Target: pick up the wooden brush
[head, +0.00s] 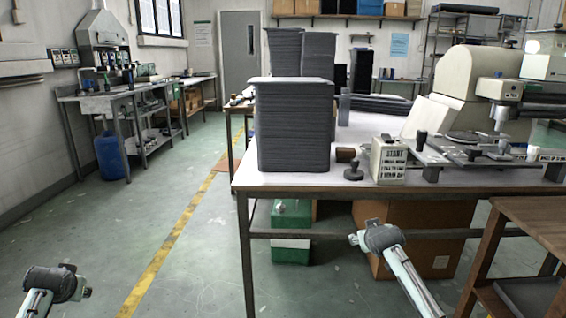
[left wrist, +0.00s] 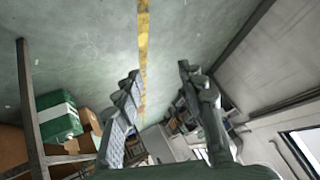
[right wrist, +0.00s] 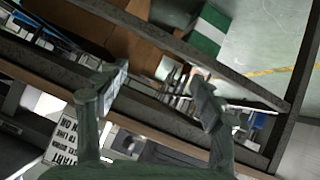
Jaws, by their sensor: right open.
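A small brown block, which looks like the wooden brush (head: 345,155), lies on the white-topped table (head: 300,183), just right of the tall stack of dark panels. It is small, and its bristles cannot be made out. My right gripper (head: 362,232) is below the table's front edge, apart from the brush; its two fingers stand apart and empty in the right wrist view (right wrist: 160,80). My left gripper (head: 70,272) is low over the floor at the far left; its fingers are apart and empty in the left wrist view (left wrist: 158,78). The brush is not identifiable in either wrist view.
The dark panel stack (head: 295,125) stands left of the brush. A black-knobbed tool (head: 353,170) and a box with a START label (head: 389,160) crowd its right. A large machine (head: 480,85) fills the table's right. A wooden stand (head: 530,225) is at front right.

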